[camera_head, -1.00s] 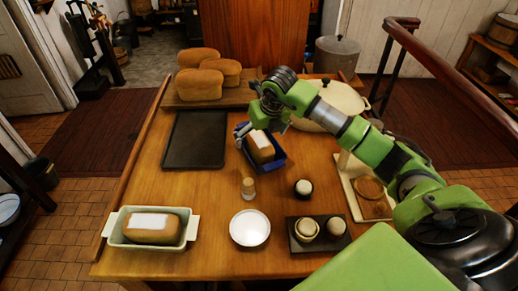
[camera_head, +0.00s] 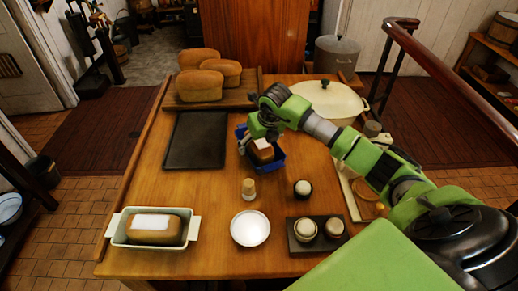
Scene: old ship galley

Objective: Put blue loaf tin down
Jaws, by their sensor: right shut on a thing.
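The blue loaf tin (camera_head: 268,166) holds a brown loaf (camera_head: 262,149) with a pale top. It is at the middle of the wooden table, just right of the black tray. My right gripper (camera_head: 246,139) comes in from the right and is shut on the tin at its far left side. The arm hides part of the tin's far end. I cannot tell whether the tin's base touches the table. My left gripper is not in view.
A black flat tray (camera_head: 196,140) lies left of the tin. Several loaves sit on a board (camera_head: 240,98) at the back. A small shaker (camera_head: 248,189), a white bowl (camera_head: 250,228), a dark-based cup (camera_head: 303,189) and a loaf dish (camera_head: 118,229) stand nearer. A cream pot (camera_head: 330,102) stands behind.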

